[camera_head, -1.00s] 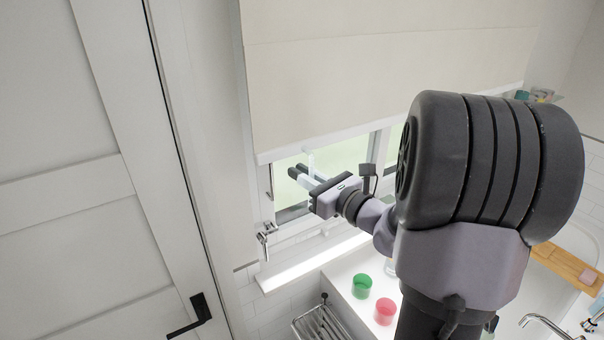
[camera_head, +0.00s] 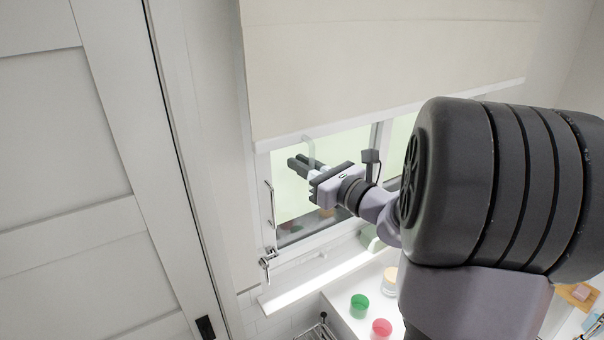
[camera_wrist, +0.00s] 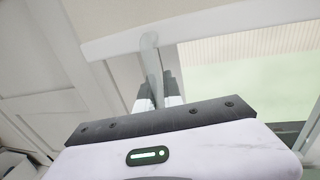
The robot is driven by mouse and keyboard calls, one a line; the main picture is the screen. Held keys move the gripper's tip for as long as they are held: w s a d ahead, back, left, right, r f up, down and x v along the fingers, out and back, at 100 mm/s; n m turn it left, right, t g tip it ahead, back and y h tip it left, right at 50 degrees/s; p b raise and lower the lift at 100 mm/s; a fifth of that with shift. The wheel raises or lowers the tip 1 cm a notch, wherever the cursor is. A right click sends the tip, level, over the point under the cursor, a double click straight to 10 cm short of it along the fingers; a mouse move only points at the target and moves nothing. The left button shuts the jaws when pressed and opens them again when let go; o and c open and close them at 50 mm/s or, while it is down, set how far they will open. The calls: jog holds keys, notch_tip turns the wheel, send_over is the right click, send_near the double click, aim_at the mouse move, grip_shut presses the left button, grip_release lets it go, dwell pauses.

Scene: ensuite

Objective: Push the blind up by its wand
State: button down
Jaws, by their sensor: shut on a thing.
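The cream blind (camera_head: 385,60) hangs over the upper part of the window, with a pale bottom rail (camera_head: 430,99). A short, pale wand (camera_head: 310,148) hangs from the rail near its left end. It also shows in the wrist view (camera_wrist: 151,58), running from the rail down between my fingers. My gripper (camera_head: 300,164) is shut on the wand just below the rail, in front of the glass. The wand's lower end is hidden by my gripper in the wrist view (camera_wrist: 158,90).
A window handle (camera_head: 268,258) is at the lower left of the frame. A green cup (camera_head: 359,305), a red cup (camera_head: 381,329) and a pale jar (camera_head: 390,280) stand below the sill (camera_head: 315,277). A white door (camera_head: 80,180) is at the left.

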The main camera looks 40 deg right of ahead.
jog(key=shift+r, duration=0.65)
jog(key=c, duration=1.5)
grip_release()
jog(key=s+b, duration=0.1)
jog(key=s, duration=0.4)
jog(key=s+d+b, duration=0.1)
jog(key=s+b, duration=0.1)
jog(key=s, duration=0.4)
jog(key=s+d+b, duration=0.1)
jog(key=s, duration=0.5)
jog(key=shift+s+d, duration=0.15)
jog(key=shift+d, duration=0.05)
